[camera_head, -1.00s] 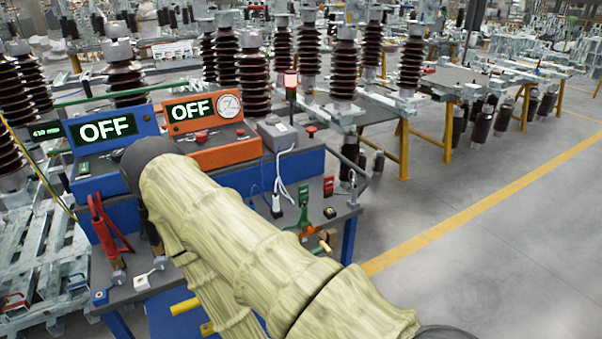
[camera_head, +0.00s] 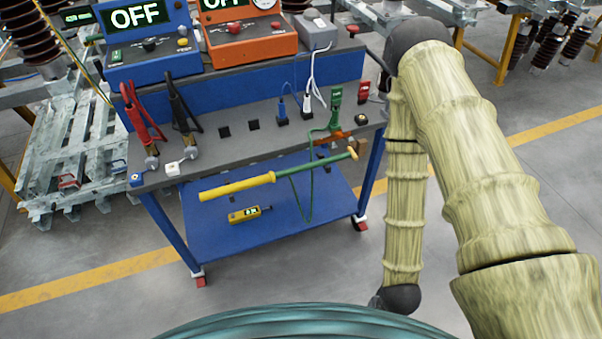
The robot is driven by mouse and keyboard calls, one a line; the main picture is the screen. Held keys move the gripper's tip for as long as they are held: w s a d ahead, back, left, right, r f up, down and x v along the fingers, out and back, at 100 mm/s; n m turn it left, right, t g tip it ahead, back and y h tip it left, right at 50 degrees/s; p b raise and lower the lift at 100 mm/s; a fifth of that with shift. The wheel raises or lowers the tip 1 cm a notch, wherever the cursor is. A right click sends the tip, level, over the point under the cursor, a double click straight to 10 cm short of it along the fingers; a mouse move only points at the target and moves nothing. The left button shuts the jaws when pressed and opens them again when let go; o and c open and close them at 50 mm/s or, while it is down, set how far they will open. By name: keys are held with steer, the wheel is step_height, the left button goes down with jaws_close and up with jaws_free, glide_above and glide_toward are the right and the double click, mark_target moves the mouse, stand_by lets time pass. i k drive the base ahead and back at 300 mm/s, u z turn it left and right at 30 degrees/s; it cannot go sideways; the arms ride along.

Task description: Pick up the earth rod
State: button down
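How the rod is supported is not clear. My sleeved arm stands right of the cart, bent at a high dark joint, and its lower link runs down to a dark joint. The fingers of my gripper are not visible, and the rod is clear of my arm.
The cart's grey top (camera_head: 225,150) carries red and black clamps, plugs and a green-handled clip (camera_head: 335,105). Blue and orange test units (camera_head: 252,38) stand behind. A small yellow device (camera_head: 244,213) lies on the lower shelf (camera_head: 270,235). Open floor lies right of the cart.

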mark_target(272, 176)
steer(key=z, duration=2.6)
steer(key=k, duration=1.2)
steer(key=u, duration=1.95)
